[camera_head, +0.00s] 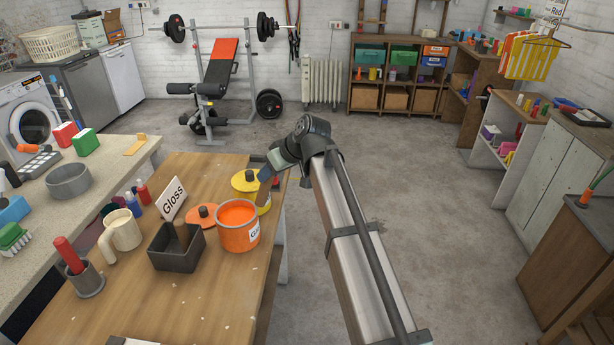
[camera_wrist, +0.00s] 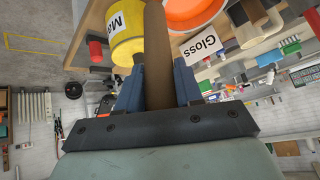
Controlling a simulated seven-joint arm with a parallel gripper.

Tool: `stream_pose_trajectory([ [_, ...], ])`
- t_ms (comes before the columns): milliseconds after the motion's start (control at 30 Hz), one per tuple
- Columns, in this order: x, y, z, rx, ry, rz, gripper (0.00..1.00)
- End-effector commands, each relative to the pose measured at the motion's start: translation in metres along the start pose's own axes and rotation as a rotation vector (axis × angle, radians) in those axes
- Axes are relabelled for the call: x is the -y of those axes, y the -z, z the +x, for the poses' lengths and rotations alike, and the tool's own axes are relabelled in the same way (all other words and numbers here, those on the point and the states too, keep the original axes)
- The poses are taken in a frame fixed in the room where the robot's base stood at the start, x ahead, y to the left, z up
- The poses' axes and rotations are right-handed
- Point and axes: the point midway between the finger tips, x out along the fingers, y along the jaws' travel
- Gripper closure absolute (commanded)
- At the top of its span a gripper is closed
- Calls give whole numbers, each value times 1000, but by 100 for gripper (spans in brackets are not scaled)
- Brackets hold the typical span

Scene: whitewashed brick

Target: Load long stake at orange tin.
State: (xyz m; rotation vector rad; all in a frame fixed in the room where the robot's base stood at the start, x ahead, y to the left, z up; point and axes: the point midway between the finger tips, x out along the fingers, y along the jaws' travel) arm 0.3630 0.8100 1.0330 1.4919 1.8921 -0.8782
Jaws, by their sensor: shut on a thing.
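My gripper (camera_head: 270,172) is shut on a brown wooden stake (camera_head: 264,190), which hangs below it. In the wrist view, the stake (camera_wrist: 157,55) stands between the two blue-grey fingers (camera_wrist: 158,88). The orange tin (camera_wrist: 185,14) also shows at the top of the wrist view, to the right of the stake.
A yellow tin (camera_head: 245,182) stands just behind the orange tin, close to my gripper. Open floor (camera_head: 430,210) is to the right.

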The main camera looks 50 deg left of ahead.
Motion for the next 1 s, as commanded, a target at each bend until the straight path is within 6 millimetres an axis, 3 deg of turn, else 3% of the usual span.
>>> stream_pose_trajectory([
  [200,42,25,15,-1,65,-69,95],
  [400,62,30,20,0,107,-111,95],
  [1000,60,10,46,1,114,-118,95],
])
